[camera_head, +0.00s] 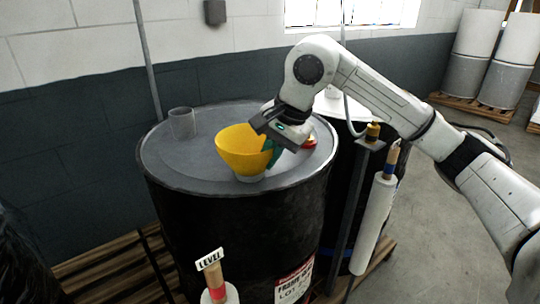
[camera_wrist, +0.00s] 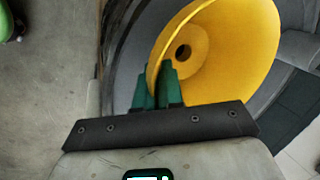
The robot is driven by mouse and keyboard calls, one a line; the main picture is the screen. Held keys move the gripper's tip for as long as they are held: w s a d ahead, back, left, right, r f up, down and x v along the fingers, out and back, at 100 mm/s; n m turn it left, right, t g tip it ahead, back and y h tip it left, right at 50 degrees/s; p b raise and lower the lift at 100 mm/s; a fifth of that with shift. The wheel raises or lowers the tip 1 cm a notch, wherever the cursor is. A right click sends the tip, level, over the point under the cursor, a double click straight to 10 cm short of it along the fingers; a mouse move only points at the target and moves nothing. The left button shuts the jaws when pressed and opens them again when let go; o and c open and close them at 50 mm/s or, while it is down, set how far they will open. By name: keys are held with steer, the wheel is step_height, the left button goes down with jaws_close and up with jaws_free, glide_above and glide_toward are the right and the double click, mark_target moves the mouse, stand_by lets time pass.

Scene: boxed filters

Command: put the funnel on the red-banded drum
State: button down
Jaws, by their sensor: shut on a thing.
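The yellow funnel (camera_head: 236,150) is upright, wide mouth up, over the front part of the near black drum's grey lid (camera_head: 200,155). A pale round piece (camera_head: 250,177) shows at its foot; I cannot tell whether the funnel rests on it. My gripper (camera_head: 272,150) is shut on the funnel's rim at its right side. In the wrist view the green fingers (camera_wrist: 165,82) pinch the rim of the funnel (camera_wrist: 235,60), and its central hole shows. The near drum (camera_head: 230,235) has a red-and-white label; no red band is clear on it.
A grey translucent cup (camera_head: 182,122) stands at the lid's back left, and a red cap (camera_head: 309,142) at its right. A second black drum (camera_head: 345,170) with a blue band is behind right. Wrapped rolls (camera_head: 375,215) stand upright nearby. The lid's left part is clear.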

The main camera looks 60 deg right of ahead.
steer(key=c, duration=0.6)
jaws_free()
steer(key=shift+r, duration=0.1)
steer(key=shift+r+p, duration=1.55)
steer(key=shift+r, duration=2.4)
steer(key=shift+s+f, duration=0.1)
